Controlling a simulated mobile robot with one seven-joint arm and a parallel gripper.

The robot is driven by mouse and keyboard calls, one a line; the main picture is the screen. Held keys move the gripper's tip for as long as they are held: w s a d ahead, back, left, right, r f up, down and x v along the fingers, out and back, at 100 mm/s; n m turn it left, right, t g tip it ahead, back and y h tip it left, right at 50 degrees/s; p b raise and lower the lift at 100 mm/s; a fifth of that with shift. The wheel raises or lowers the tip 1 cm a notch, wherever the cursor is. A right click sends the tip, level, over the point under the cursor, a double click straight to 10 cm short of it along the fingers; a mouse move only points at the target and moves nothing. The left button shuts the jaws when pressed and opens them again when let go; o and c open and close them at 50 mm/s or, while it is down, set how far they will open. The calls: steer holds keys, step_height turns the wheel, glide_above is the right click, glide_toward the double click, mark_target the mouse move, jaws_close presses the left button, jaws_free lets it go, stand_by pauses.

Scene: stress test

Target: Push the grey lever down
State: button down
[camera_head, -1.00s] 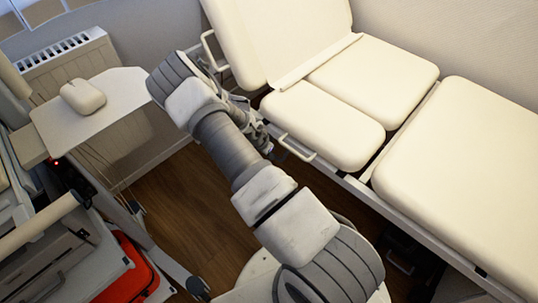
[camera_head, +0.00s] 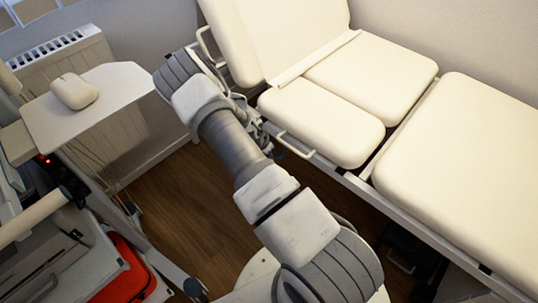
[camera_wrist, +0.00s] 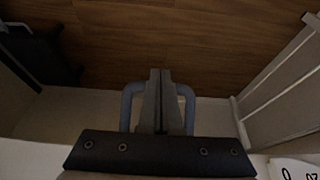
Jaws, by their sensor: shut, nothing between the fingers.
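My gripper (camera_wrist: 160,73) points out over the wooden floor in the wrist view. Its two fingers are together and nothing shows between them. In the head view my arm hides most of the gripper, close to the near side of the cream examination couch (camera_head: 322,122). Pale looped handles show on the couch, one on its side (camera_head: 297,146) and one by the backrest (camera_head: 207,42). I cannot pick out a grey lever for certain in either view. The space under the couch is dark and partly hidden.
A trolley (camera_head: 60,265) with a red part (camera_head: 128,275) is at the lower left. Bare wooden floor (camera_head: 180,205) lies between trolley and couch.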

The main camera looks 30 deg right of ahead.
stand_by(0.4)
steer(key=p+v, duration=0.5)
steer(key=v, duration=1.2)
steer(key=shift+r, duration=0.2)
steer(key=shift+s, duration=0.1)
